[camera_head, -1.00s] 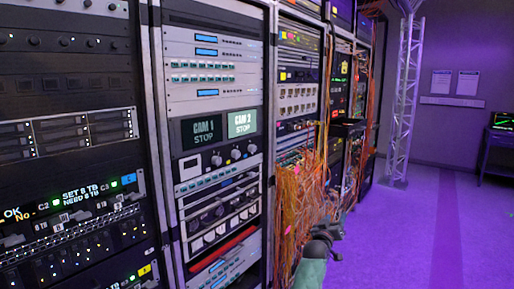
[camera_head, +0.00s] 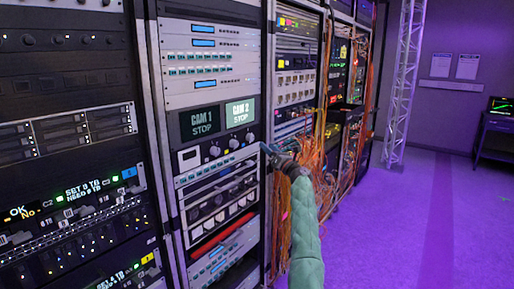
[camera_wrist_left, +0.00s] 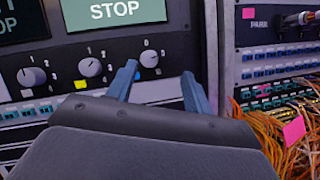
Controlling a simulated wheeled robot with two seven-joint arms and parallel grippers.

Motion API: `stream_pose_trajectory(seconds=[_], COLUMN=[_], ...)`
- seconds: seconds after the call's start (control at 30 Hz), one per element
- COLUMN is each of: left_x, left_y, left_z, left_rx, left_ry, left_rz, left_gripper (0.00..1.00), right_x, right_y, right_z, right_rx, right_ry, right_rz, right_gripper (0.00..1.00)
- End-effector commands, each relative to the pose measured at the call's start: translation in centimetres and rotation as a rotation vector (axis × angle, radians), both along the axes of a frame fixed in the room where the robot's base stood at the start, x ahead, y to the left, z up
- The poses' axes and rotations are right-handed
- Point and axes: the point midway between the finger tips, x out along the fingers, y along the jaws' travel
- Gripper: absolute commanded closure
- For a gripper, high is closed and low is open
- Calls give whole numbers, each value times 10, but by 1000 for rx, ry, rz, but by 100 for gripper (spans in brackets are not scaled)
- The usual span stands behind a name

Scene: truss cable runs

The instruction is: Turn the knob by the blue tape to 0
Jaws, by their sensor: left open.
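The right-hand knob (camera_wrist_left: 149,58) of a row on a black panel is grey, with a "0" printed above it. It also shows in the head view (camera_head: 250,137). In the head view the left gripper (camera_head: 267,150) is just right of and below the knob. My right gripper is out of view.
A middle knob (camera_wrist_left: 90,67) has yellow tape (camera_wrist_left: 81,85) below it; a left knob (camera_wrist_left: 32,76) stands further along. A "CAM 2 STOP" screen (camera_head: 240,114) is above. Orange cables (camera_head: 326,180) hang close on the right. Purple floor (camera_head: 410,230) is clear further right.

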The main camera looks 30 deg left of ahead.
Motion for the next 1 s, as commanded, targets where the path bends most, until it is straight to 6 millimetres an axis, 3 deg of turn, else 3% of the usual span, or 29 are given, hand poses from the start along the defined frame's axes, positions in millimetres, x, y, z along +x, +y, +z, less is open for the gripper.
stream_pose_trajectory(seconds=[0.23, 0.7, 1.0], left_x=[-11, 0, 3], left_y=[7, 60, 75], left_z=[-5, 19, 24], left_rx=[-59, -56, -56], left_ry=[-144, -143, -143], left_rz=[14, 15, 13], left_gripper=[49, 49, 49], right_x=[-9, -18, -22], right_y=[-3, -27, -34], right_z=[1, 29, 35], right_rx=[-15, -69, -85], right_ry=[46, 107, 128], right_rz=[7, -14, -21], right_gripper=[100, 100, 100])
